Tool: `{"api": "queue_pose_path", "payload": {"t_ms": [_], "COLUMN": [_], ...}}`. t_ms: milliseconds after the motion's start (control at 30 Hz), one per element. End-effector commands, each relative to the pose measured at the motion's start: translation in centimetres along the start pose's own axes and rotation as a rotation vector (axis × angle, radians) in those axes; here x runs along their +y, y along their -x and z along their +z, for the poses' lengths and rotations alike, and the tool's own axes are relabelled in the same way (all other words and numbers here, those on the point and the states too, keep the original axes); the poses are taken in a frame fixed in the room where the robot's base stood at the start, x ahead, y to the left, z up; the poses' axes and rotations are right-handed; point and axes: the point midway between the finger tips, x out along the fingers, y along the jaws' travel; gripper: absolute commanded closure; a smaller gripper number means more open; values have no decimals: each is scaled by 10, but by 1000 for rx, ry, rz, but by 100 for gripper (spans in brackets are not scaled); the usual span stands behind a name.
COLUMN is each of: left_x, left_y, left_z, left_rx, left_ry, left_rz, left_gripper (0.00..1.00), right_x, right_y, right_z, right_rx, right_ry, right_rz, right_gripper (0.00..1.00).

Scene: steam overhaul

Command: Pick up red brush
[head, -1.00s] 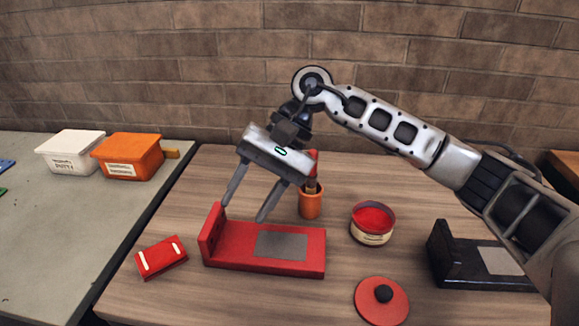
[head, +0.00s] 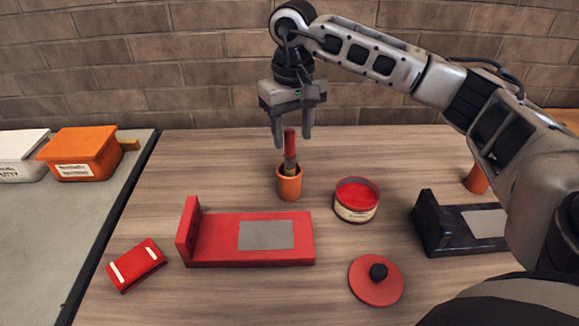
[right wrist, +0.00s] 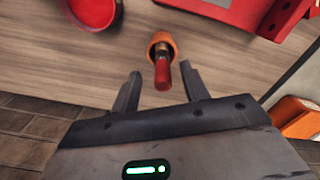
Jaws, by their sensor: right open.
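The red brush (head: 290,146) stands nearly upright in an orange cup (head: 289,187) on the wooden table, its red handle up. My right gripper (head: 293,142) is open and points down above the cup, with its fingers at the height of the handle's top. In the right wrist view the brush handle (right wrist: 162,74) points in between the two open fingertips (right wrist: 161,75), apart from both as far as I can tell. The orange cup (right wrist: 161,42) shows just beyond it. My left gripper is not in view.
A red bracket (head: 265,257) lies in front of the cup. An open tin of red paste (head: 357,201) stands to the right, a red lid (head: 376,281) nearer. A black bracket (head: 435,237) is further right, a red box (head: 136,264) at left. Orange (head: 80,153) and white tubs (head: 21,156) stand on the grey table.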

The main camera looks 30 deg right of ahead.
Motion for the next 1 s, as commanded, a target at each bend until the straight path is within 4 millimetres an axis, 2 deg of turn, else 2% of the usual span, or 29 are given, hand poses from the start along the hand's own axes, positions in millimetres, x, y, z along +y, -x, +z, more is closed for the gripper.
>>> {"api": "queue_pose_path", "payload": {"t_ms": [167, 400, 500, 767, 900, 933, 1000], "left_x": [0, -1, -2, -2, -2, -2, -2], "left_y": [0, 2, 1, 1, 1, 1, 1], "left_z": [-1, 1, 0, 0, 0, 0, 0], "left_rx": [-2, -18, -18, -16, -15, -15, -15], "left_ry": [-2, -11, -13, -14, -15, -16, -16], "left_rz": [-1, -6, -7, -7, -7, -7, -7], "left_gripper": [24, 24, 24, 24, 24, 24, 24], "right_x": [0, -1, -1, -2, -2, -2, -2], "right_y": [-11, -46, -55, -58, -57, -57, -57], "right_z": [-1, -8, -8, -8, -8, -8, -8], "right_rx": [-3, -4, -3, 0, 0, 0, 0], "right_ry": [0, 0, 1, 0, 0, 0, 0], "right_rz": [0, 0, 0, -1, -1, -1, -1], "right_gripper": [55, 55, 55, 55, 94, 100, 100]}}
